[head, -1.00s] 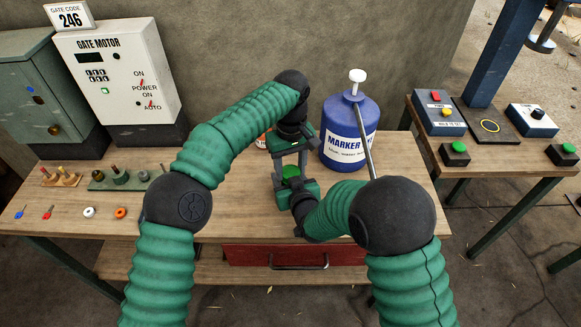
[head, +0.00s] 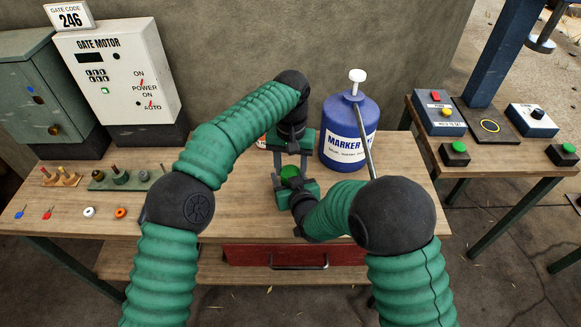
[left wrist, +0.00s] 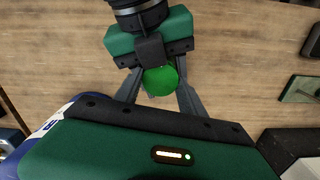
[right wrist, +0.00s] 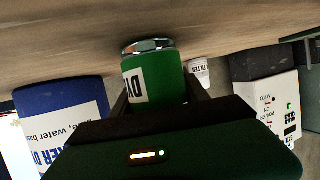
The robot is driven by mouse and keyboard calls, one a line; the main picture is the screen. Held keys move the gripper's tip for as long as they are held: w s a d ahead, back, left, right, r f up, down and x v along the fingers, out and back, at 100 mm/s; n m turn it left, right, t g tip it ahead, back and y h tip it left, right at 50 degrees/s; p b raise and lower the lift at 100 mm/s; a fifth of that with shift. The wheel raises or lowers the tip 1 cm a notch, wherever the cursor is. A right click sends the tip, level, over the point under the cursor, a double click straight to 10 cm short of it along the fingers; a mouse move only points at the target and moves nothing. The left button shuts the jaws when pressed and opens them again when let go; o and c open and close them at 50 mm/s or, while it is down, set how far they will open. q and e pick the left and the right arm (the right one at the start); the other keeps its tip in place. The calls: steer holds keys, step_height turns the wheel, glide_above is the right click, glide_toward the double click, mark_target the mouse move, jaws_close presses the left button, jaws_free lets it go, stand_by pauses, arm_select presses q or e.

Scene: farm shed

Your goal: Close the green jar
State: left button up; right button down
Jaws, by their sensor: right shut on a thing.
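I see no clear grip by these fingers. I cannot tell whether this top is a separate lid.
A blue marker jug (head: 347,140) stands close on the right. A small white can (right wrist: 200,72) stands behind the jar. Pegs on stands (head: 120,179) and small loose parts (head: 90,212) lie at the left, before the gate motor box (head: 118,75).

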arm_select(q)
steer(key=o, duration=0.4)
steer(key=shift+r, duration=0.1)
step_height(320, 180, up, 4)
steer(key=shift+r, duration=0.2)
steer(key=shift+w+r+n, duration=0.1)
steer(key=shift+r+n, duration=0.25)
steer(key=shift+n, duration=0.25)
steer(key=shift+c, duration=0.5)
step_height(320, 180, up, 3)
steer(key=n, duration=0.5)
steer(key=shift+f, duration=0.15)
